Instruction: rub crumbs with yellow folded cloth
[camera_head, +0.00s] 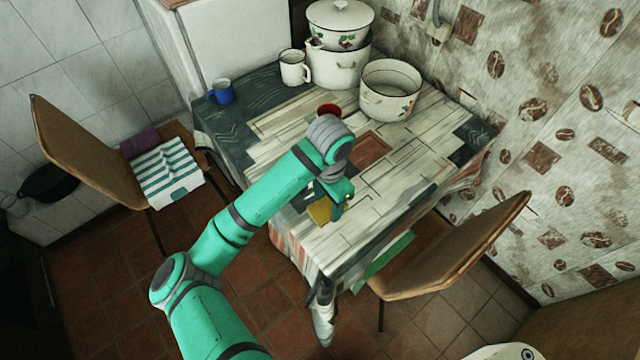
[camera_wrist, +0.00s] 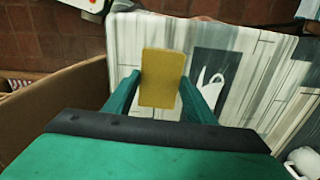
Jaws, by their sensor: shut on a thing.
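The yellow folded cloth (camera_head: 320,211) is at my gripper (camera_head: 330,203), over the near left part of the table. In the wrist view the cloth (camera_wrist: 161,78) stands out between the two green fingers of my gripper (camera_wrist: 160,98), which are shut on it. I cannot tell whether the cloth touches the tabletop. I cannot make out any crumbs in either view; my arm covers part of the table.
The table (camera_head: 400,165) has a plank-patterned cloth. Enamel pots (camera_head: 390,92), a white mug (camera_head: 294,68), a blue mug (camera_head: 222,91) and a red bowl (camera_head: 329,110) stand toward its back. Chairs stand at the left (camera_head: 85,150) and right (camera_head: 450,250). The table's right part is clear.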

